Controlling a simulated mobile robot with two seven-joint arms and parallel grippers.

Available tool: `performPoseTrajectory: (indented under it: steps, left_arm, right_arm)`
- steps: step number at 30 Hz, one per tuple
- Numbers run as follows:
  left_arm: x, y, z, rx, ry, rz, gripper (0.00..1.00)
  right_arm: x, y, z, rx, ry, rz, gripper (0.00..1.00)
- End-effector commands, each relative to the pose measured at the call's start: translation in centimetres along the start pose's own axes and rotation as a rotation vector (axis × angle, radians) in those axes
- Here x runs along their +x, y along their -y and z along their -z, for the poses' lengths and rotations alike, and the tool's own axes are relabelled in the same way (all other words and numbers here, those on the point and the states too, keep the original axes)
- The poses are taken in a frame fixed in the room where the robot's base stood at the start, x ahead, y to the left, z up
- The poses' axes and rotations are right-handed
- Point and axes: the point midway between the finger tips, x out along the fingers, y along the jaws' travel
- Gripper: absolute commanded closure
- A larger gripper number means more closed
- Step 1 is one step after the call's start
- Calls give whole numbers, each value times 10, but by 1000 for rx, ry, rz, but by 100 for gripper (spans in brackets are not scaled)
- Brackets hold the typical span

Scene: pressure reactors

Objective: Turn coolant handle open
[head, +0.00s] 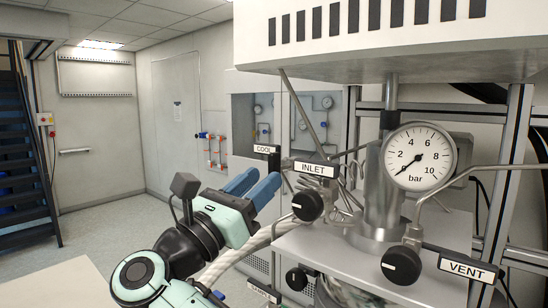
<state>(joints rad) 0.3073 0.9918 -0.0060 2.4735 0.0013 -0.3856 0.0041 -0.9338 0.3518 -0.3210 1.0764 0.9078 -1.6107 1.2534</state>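The COOL label (264,149) is on the reactor's left side, beyond the INLET label. A dark upright piece (275,163) shows just below and right of it; I cannot tell if this is the coolant handle.
Black knobs stand by the INLET label (316,169) and the VENT label (467,267). A pressure gauge (420,157) sits on the reactor head, its needle near zero. A pale hose (235,262) runs beside my arm. Open floor lies to the left.

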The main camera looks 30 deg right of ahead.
Motion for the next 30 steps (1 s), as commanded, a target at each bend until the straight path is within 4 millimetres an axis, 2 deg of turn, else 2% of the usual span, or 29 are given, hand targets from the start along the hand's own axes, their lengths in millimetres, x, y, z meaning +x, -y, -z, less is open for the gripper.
performPoseTrajectory:
  steps: [1,3,7,12,20,22,24,30]
  left_arm:
    - [-9,-6,8,4,-10,-3,57]
    - [-14,-9,13,6,-16,-6,57]
    - [-20,-14,20,9,-25,-9,57]
    - [-24,-17,24,11,-30,-10,57]
    - [-23,-16,23,10,-29,-10,57]
    - [-23,-16,23,10,-28,-10,57]
    - [-23,-16,23,10,-28,-10,57]
    - [-23,-16,22,10,-28,-10,57]
  right_arm:
    - [12,0,-5,3,2,4,61]
    - [24,0,-4,3,1,3,61]
    - [40,0,-3,3,2,3,61]
    - [50,0,-1,1,1,-1,61]
    - [50,0,0,0,0,-1,61]
    - [50,0,0,0,0,-1,77]
    - [50,0,0,0,0,-1,100]
    - [50,0,0,-2,0,-2,100]
